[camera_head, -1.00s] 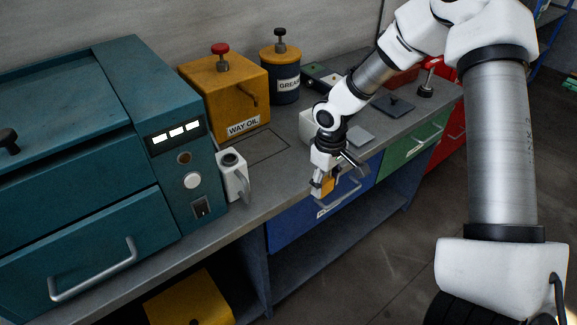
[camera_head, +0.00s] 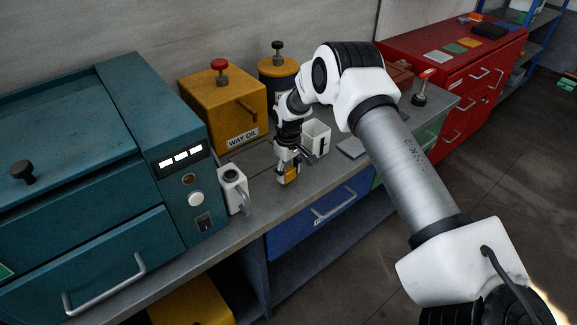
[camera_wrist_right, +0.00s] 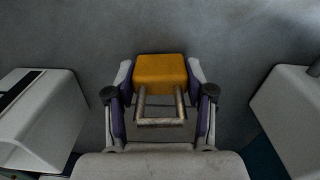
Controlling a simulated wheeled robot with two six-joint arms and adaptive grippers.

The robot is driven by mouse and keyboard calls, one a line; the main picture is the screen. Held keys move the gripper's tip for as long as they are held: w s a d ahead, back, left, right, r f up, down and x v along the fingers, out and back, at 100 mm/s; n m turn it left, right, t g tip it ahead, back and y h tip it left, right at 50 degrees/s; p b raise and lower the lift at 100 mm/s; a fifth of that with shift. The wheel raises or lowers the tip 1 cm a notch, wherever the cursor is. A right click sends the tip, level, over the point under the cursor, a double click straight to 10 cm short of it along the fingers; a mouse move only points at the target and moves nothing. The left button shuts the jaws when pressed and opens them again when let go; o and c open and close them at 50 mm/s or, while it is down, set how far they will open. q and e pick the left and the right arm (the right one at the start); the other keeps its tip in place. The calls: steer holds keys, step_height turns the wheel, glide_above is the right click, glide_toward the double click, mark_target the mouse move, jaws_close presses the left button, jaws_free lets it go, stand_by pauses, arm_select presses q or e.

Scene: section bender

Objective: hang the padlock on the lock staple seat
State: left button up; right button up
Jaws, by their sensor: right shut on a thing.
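The padlock (camera_head: 292,175) has a yellow body and a metal shackle. My right gripper (camera_head: 288,168) is shut on it, above the worktop near the front edge. In the right wrist view the padlock (camera_wrist_right: 161,70) sits between the two fingers, with its shackle pointing back toward the palm. I cannot make out the lock staple seat for certain; a small dark fitting (camera_head: 204,221) shows low on the teal machine's (camera_head: 150,120) front panel, left of the gripper. My left gripper is not in view.
A white mug-like holder (camera_head: 233,190) stands between the machine and the gripper. A white open container (camera_head: 318,136) stands close right of the gripper. A yellow way-oil box (camera_head: 222,105) is behind. A blue drawer (camera_head: 320,212) with a handle lies below the worktop's edge.

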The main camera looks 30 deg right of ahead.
mark_target(289, 170)
steer(key=shift+w+f, duration=0.1)
steer(key=shift+f+b, duration=0.2)
steer(key=shift+b, duration=0.15)
steer(key=o, duration=1.3)
steer(key=shift+r, duration=0.15)
steer(key=r+b, duration=0.3)
steer(key=r, duration=0.1)
steer(key=shift+s, duration=0.2)
step_height(289, 170, up, 3)
steer(key=shift+s+a+r, duration=0.1)
steer(key=shift+s, duration=0.05)
steer(key=shift+r, duration=0.2)
